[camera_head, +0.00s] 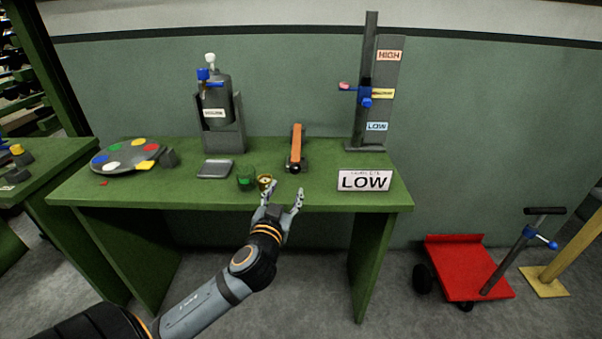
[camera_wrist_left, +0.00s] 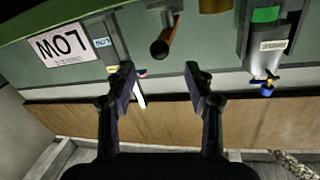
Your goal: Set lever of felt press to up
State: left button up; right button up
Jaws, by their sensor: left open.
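An orange lever bar (camera_head: 297,143) with a black ball at its near end stands on a small dark base near the table's middle. I take it to be the felt press lever. It also shows in the left wrist view (camera_wrist_left: 172,30), its dark round end toward the camera. I cannot tell its exact tilt. My left gripper (camera_head: 284,190) is open and empty at the table's front edge, nearer to me than the lever and apart from it. In the left wrist view the two fingers (camera_wrist_left: 160,78) are spread wide with nothing between them. My right gripper is out of view.
The green table (camera_head: 330,204) also holds a LOW sign (camera_head: 365,181), a post with HIGH and LOW labels (camera_head: 368,60), a grey dispenser (camera_head: 220,135), a small tray (camera_head: 215,169), a green cup (camera_head: 246,180) and a colored disc (camera_head: 126,155). A red cart (camera_head: 465,262) stands right.

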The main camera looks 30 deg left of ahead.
aim_at(294, 171)
pick_arm(q)
jog(key=x, duration=0.7)
jog(key=r+x, duration=0.1)
jog(key=x, duration=0.2)
jog(key=shift+w+d, duration=0.1)
jog(key=shift+w, duration=0.2)
jog(key=shift+s, duration=0.1)
grip_shut()
jog(key=shift+p, duration=0.3)
